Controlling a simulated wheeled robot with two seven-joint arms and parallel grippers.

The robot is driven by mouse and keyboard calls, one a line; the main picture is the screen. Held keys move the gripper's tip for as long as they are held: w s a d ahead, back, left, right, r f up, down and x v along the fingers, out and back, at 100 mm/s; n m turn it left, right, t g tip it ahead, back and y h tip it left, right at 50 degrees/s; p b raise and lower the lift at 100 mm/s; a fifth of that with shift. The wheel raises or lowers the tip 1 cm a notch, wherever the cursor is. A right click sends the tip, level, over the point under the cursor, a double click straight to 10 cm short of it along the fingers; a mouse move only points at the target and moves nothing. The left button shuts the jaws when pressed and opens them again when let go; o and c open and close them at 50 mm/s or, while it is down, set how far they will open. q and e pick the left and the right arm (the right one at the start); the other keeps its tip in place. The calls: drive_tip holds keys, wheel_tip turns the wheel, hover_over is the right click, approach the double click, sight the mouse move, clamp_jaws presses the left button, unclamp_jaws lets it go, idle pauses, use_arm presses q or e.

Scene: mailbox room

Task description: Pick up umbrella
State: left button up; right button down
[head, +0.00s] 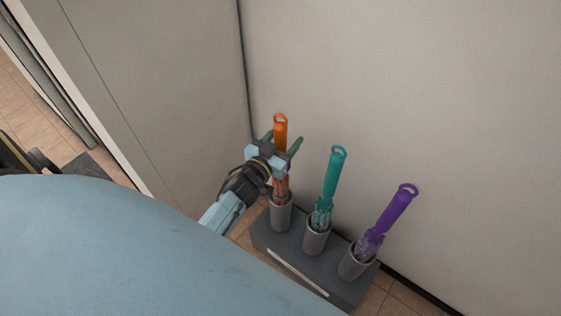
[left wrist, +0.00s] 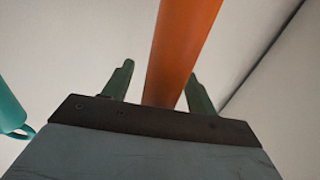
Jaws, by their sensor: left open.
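Three folded umbrellas stand upright in grey cups on a dark stand: an orange one (head: 281,128), a teal one (head: 331,178) and a purple one (head: 393,213). My left gripper (head: 281,141) is open at the orange umbrella, with one green finger on each side of its handle. In the left wrist view the orange handle (left wrist: 181,50) rises between the two fingertips (left wrist: 160,84), with a gap at the left finger; the right finger is close to it or partly behind it. The lower orange umbrella is partly hidden by my gripper. My right gripper is not in view.
The dark stand (head: 275,246) sits on a tiled floor against a beige wall (head: 420,80). A grey panel (head: 130,80) rises close on the left. The teal umbrella (left wrist: 10,112) is just left of my gripper in the left wrist view.

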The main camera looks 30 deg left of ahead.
use_arm(q)
clamp_jaws()
idle(0.4)
drive_tip(key=shift+r, duration=0.15)
